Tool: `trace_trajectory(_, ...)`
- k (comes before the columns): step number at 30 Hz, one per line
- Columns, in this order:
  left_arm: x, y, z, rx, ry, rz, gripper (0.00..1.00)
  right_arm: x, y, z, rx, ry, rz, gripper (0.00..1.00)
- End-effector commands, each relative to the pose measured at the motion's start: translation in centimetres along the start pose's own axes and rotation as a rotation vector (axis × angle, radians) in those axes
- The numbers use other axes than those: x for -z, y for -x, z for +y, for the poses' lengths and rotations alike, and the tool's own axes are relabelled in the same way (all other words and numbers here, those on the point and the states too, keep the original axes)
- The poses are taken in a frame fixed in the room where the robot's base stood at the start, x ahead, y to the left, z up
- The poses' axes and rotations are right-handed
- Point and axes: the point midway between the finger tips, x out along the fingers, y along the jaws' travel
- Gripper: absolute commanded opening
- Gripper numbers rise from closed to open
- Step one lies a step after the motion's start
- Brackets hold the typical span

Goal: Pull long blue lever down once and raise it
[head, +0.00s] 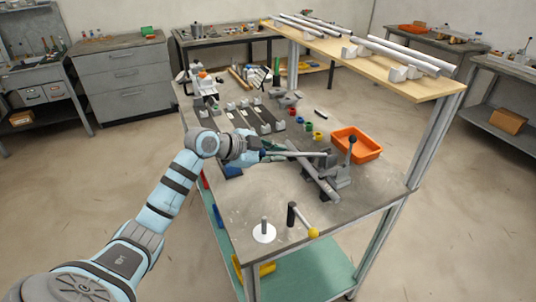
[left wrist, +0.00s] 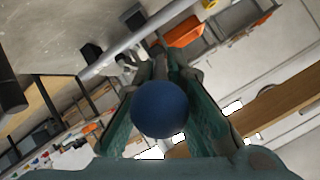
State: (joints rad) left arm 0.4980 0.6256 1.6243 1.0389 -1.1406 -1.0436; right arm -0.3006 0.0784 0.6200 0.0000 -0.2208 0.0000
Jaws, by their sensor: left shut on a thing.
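My left gripper (head: 266,148) reaches over the table from the left, with its fingertips at the end of a long grey lever rod (head: 300,154). In the left wrist view its green fingers (left wrist: 160,100) stand on either side of a dark blue ball knob (left wrist: 160,109), closed on it. The rod runs away behind the knob. In the head view the rod lies nearly level and leads right to the grey jig (head: 342,174); the gripper hides the knob there. My right gripper is not in view.
A grey tube (head: 318,178) lies slantwise under the rod. An orange bin (head: 357,145) stands behind the jig. In front are a white disc with a peg (head: 264,231) and a yellow-ended handle (head: 312,233). A wooden shelf (head: 375,65) with tubes stands above the table's far side.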

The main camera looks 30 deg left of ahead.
Motion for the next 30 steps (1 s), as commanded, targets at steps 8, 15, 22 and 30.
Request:
trace_trajectory(8,0.1,0.1,-0.1,0.003,0.002,0.005,0.0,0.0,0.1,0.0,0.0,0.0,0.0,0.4)
trace_trajectory(15,0.0,0.2,-0.1,0.003,0.003,0.002,0.32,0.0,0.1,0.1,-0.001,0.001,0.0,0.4)
trace_trajectory(22,-0.1,0.4,-0.1,0.003,0.004,0.0,0.32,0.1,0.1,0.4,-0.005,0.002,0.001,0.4)
trace_trajectory(30,-0.4,5.5,-0.2,0.005,-0.005,-0.009,0.32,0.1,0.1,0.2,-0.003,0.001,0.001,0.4)
